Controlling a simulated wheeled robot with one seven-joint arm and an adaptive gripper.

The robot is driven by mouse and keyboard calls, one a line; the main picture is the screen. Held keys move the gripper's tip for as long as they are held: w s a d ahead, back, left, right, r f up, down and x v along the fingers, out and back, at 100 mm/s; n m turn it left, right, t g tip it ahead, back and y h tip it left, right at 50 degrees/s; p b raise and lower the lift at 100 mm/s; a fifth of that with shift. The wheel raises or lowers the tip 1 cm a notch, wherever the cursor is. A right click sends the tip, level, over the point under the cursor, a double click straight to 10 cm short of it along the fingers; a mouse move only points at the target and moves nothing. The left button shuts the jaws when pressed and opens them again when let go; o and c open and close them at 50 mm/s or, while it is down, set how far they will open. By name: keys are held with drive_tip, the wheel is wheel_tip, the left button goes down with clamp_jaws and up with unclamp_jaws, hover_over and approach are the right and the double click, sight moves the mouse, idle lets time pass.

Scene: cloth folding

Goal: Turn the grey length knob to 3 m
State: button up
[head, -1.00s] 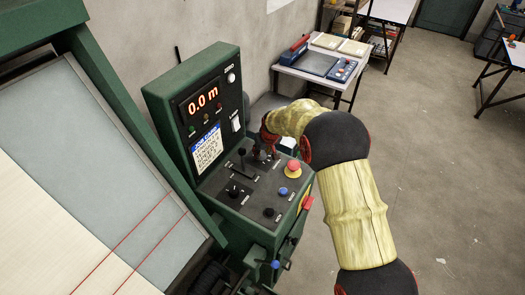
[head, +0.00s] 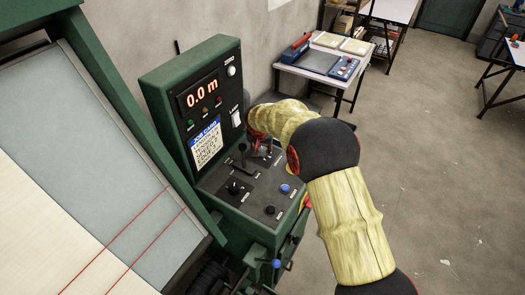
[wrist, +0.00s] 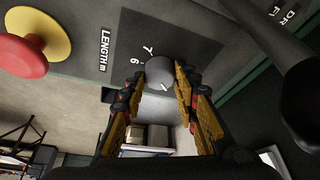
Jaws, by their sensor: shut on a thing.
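The grey length knob (wrist: 160,72) shows in the wrist view between the two fingers of my gripper (wrist: 159,78), which is shut on its sides. A white mark shows on the knob's face, toward the lower right. The scale beside it shows a 6 and what looks like a 7; the other numbers are hidden. The LENGTH m label (wrist: 105,50) is to the left. In the head view my gripper (head: 262,147) is at the back right of the green machine's control panel (head: 215,183), and my arm hides the knob. The display (head: 203,93) reads 0.0 m.
A red and yellow stop button (wrist: 30,45) is left of the knob in the wrist view. A black lever (head: 242,157), a black knob (head: 234,188) and a blue button (head: 285,188) stand on the panel. A job card (head: 205,143) is on the upright face.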

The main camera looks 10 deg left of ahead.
idle(0.3)
drive_tip(key=o, duration=1.1)
drive_tip(key=shift+r, duration=0.1)
drive_tip(key=v, duration=1.1)
drive_tip(key=shift+r, duration=0.4)
drive_tip(key=shift+s, duration=0.1)
